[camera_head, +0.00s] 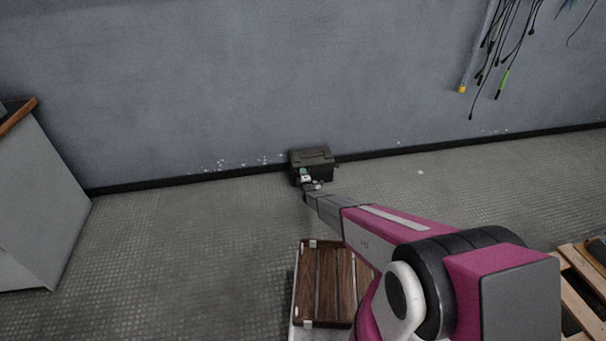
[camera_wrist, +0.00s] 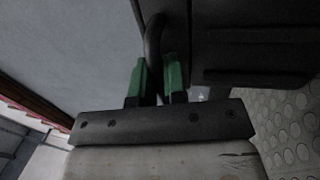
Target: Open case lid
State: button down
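The case (camera_head: 312,160) is a dark box on the floor against the wall, and its lid looks closed in the head view. Its dark side (camera_wrist: 240,45) fills the upper right of the wrist view. A black curved handle (camera_wrist: 153,45) stands out from the case. My gripper (camera_wrist: 154,80) has green fingers on either side of this handle, close together, and looks shut on it. In the head view my gripper (camera_head: 307,179) is at the front left of the case and hides part of its front.
A grey cabinet (camera_head: 40,210) stands at the left. A wooden slatted crate (camera_head: 325,285) is below my arm, and a wooden pallet (camera_head: 585,285) is at the lower right. Cables (camera_head: 500,45) hang on the wall. The floor beside the case is clear.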

jog(key=shift+w+r+g, duration=0.1)
jog(key=shift+r+g, duration=0.2)
jog(key=shift+r, duration=0.5)
jog(key=shift+w+a+r+g+h, duration=0.65)
jog(key=shift+w+r+g, duration=1)
jog(key=shift+w+r, duration=1.1)
jog(key=shift+w+a+r+g+h, duration=0.35)
jog(key=shift+w+a+r+g, duration=0.95)
jog(key=shift+w+r, duration=1.45)
jog(key=shift+w+a+r+g+h, duration=0.5)
jog(key=shift+w+r+g, duration=1.7)
jog(key=shift+w, duration=0.9)
jog(key=shift+r+t, duration=0.25)
jog(key=shift+r, duration=0.05)
jog(key=c, duration=1.2)
grip_release()
jog(key=shift+r, duration=0.1)
jog(key=shift+s+d, duration=0.1)
jog(key=shift+s, duration=0.05)
